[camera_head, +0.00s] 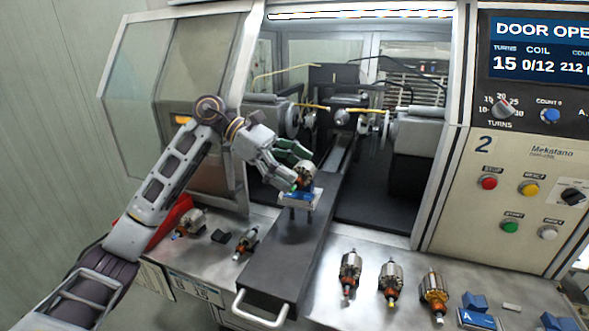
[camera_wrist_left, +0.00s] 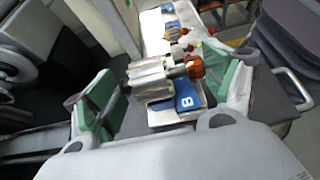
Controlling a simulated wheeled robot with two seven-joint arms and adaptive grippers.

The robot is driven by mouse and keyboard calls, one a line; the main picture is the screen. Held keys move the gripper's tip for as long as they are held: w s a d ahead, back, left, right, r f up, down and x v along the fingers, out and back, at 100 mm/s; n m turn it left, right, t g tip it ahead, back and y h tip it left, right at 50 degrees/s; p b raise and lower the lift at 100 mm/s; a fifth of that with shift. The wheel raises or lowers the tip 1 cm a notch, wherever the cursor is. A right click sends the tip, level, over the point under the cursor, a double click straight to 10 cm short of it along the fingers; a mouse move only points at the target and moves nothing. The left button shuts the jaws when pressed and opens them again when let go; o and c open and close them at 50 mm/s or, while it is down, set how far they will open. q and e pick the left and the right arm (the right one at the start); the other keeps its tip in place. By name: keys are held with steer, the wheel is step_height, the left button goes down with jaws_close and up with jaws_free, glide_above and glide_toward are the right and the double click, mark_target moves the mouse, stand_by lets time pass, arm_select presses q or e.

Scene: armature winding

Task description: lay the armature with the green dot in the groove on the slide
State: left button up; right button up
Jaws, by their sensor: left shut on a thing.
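My left gripper (camera_head: 297,172) is over the slide (camera_head: 290,245), shut on an armature (camera_head: 306,176) with a grey core and copper-coloured windings. In the left wrist view this armature (camera_wrist_left: 150,80) lies between the two green-padded fingers (camera_wrist_left: 168,95), its orange end (camera_wrist_left: 195,67) to the right. It is at or just above the blue-and-white holder (camera_head: 297,196) on the slide. The holder shows a blue plate (camera_wrist_left: 187,97) in the left wrist view. I cannot tell whether the armature touches the groove, which it hides. No green dot can be made out on it.
Several other armatures lie on the bench: two left of the slide (camera_head: 246,241), three to the right (camera_head: 350,272). Blue blocks (camera_head: 475,303) lie at the far right. The winding machine's door (camera_head: 185,75) is open behind. A handle (camera_head: 262,312) juts from the slide's front.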

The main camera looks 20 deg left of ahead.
arm_select(q)
steer(key=shift+f, duration=0.1)
steer(key=o, duration=1.1)
steer(key=v, duration=0.8)
stand_by(0.9)
